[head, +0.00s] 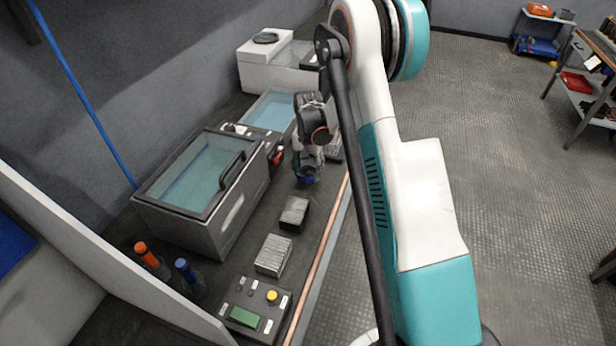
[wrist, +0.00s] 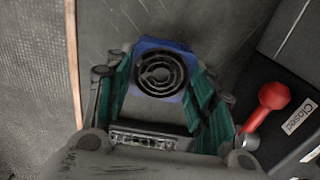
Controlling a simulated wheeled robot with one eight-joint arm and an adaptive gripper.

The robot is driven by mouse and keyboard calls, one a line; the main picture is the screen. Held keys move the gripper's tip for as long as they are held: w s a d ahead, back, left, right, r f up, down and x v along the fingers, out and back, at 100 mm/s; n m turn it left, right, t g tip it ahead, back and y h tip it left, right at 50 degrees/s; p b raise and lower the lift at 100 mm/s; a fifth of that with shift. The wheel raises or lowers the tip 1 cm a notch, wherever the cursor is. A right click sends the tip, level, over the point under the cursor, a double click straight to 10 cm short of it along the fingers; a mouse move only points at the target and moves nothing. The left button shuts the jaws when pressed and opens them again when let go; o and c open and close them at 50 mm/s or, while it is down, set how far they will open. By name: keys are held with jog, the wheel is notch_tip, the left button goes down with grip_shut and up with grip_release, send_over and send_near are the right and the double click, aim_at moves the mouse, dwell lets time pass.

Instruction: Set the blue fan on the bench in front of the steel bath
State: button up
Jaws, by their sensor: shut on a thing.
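The blue fan (wrist: 161,72), a square blue frame with a dark ringed guard, sits between the green pads of my gripper in the wrist view. My gripper (head: 307,167) is shut on it. In the head view the fan (head: 306,179) is a small blue patch at the fingertips, low over the bench (head: 247,221). I cannot tell whether it touches the bench. The steel bath (head: 228,218), a grey box with a dark-framed clear lid and a handle, stands to the left of and nearer than my gripper.
A red-knobbed valve (wrist: 274,97) with a "Closed" label is close by. Two ribbed blocks (head: 294,212) (head: 273,255) and a button panel (head: 254,308) lie along the bench front. A copper bar (head: 318,251) runs along its edge. Two bottles stand at lower left.

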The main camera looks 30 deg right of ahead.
aim_at(308, 170)
jog(key=shift+f+b, duration=0.4)
jog(key=shift+f, duration=1.15)
jog(key=shift+f, duration=0.2)
jog(key=o, duration=1)
jog(key=shift+o, duration=0.2)
jog(key=shift+r, duration=0.15)
